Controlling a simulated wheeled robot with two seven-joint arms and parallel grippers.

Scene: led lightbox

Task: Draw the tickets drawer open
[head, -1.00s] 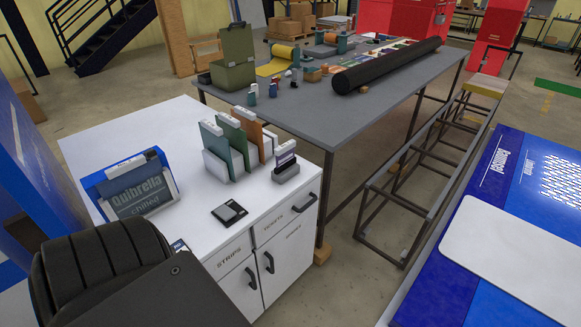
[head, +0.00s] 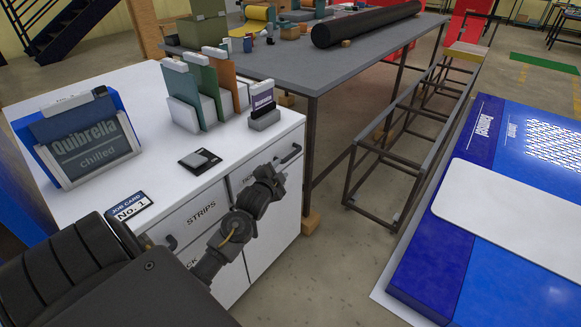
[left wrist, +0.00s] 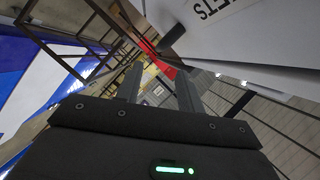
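The white cabinet (head: 285,232) has a STRIPS drawer (head: 205,209) and, to its right, the tickets drawer, which looks shut. Its dark bar handle (head: 290,154) shows in the head view, and my left gripper (head: 271,176) hides most of the drawer's label. In the left wrist view the label's end, "ETS", shows on the white drawer front (left wrist: 235,28), with the dark handle (left wrist: 171,33) ahead of the fingertips. My left gripper (left wrist: 159,72) is open, with nothing between its fingers. My right gripper is not in view.
On the cabinet top stand a blue Quibrella display (head: 85,145), upright ticket folders (head: 205,90), a small purple-label holder (head: 264,108) and a black pad (head: 200,161). A grey workbench (head: 300,70) stands behind. Open floor (head: 330,265) lies right of the cabinet.

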